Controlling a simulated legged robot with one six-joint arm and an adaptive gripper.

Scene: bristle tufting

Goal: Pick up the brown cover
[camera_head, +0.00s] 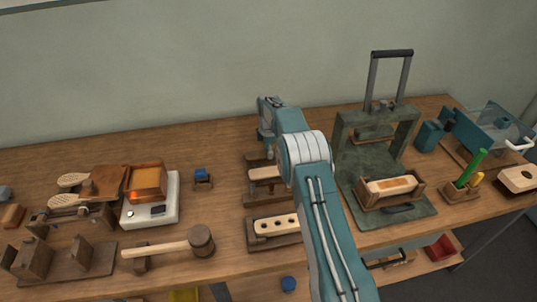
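A flat brown piece (108,181), which looks like the brown cover, lies on the left part of the bench. It is beside the white scale-like unit, with pale wooden brush-shaped pieces (72,181) at its left side. I cannot tell whether it covers anything. My teal arm rises from the bottom right of centre and bends at a white joint. Its far end, with my gripper (267,140), is small and partly hidden behind the arm, above the wooden blocks at the middle of the bench and well to the right of the brown piece. Its fingers are not clear.
The white unit (164,208) carries an orange-lit box (147,183). A mallet (190,243) lies in front. Drilled wooden blocks (276,226) stand mid-bench. Bare bench (225,155) shows between the unit and my arm.

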